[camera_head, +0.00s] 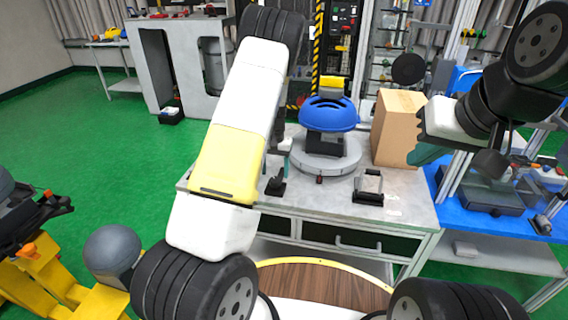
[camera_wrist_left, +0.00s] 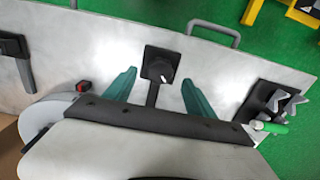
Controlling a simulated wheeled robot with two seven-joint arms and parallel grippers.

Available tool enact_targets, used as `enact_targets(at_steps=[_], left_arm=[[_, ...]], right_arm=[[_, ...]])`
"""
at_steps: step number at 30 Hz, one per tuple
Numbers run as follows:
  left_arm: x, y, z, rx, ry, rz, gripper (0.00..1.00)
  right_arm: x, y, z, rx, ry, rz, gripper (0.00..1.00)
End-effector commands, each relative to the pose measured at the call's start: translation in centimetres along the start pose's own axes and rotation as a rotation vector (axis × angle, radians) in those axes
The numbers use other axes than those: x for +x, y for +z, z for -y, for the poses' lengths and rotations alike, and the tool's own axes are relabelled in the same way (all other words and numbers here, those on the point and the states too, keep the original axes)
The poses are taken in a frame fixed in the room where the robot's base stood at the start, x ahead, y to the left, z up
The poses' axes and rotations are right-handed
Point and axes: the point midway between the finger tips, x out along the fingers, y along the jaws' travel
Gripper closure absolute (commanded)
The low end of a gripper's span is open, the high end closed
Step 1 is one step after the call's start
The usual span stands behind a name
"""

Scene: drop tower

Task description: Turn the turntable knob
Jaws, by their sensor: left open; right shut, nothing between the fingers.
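The turntable (camera_head: 325,160) is a grey disc on the bench; its edge shows at lower left in the left wrist view (camera_wrist_left: 38,118). The knob (camera_wrist_left: 159,69) is round and dark with a white pointer, on a black square base. In the head view, a small black fixture (camera_head: 276,186) left of the turntable appears to be this knob's base. My left gripper (camera_wrist_left: 159,78) points down over the bench with its teal fingers apart, one on each side of the knob. I see no finger touching it. My right gripper (camera_head: 424,154) is shut and empty, raised at the right.
A blue helmet-like piece (camera_head: 330,115) stands on the turntable. A cardboard box (camera_head: 398,127) and a black frame (camera_head: 368,188) are to its right. A black fixture with silver prongs and a green handle (camera_wrist_left: 274,106) is right of my left gripper in the wrist view.

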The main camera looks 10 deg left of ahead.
Motion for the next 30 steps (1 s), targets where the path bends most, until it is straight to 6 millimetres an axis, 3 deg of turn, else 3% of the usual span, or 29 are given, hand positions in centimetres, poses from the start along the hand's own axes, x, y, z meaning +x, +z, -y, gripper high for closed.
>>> enact_targets(at_steps=[7,17,27,30], left_arm=[[3.0,0.0,0.0,-0.001,0.001,0.001,0.36],[3.4,0.0,0.0,0.000,0.001,-0.001,0.36],[3.4,0.0,0.0,0.000,0.001,-0.001,0.98],[3.4,0.0,0.0,0.003,0.001,-0.001,0.98]], right_arm=[[0.0,0.0,0.0,0.000,0.000,0.000,1.00],[0.0,0.0,0.0,0.000,0.000,0.000,1.00],[0.0,0.0,0.0,0.000,0.000,0.000,1.00],[0.0,0.0,0.0,0.000,0.000,0.000,1.00]])
